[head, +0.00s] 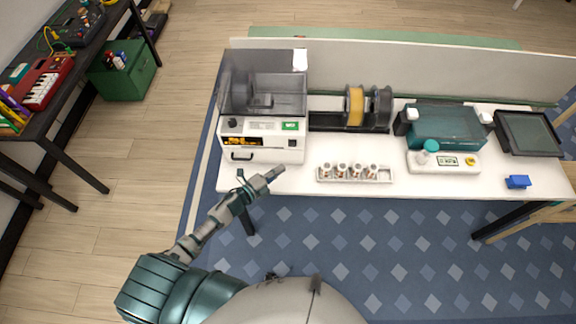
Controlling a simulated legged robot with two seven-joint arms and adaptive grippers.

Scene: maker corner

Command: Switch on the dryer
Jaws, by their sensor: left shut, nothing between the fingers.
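The dryer appears to be the white box (262,155) with a smoky see-through lid at the left end of the white table; a dark spool shows dimly inside. Its front has a dark knob (232,123), a small lit green display (290,126), an orange-and-black window (243,141), a small black switch (292,143) and a dark handle low down. I cannot tell the switch's position. My left gripper (275,173) is shut and empty, in front of the dryer's lower right front, below the switch in the picture. I cannot tell whether it touches anything. My right gripper is out of view.
A white rack (326,174) with several small jars stands right of my gripper. Behind it are a yellow spool (355,105) and a dark spool (381,108). A teal-topped machine (445,127), black tray (528,133) and blue block (518,181) stand further right.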

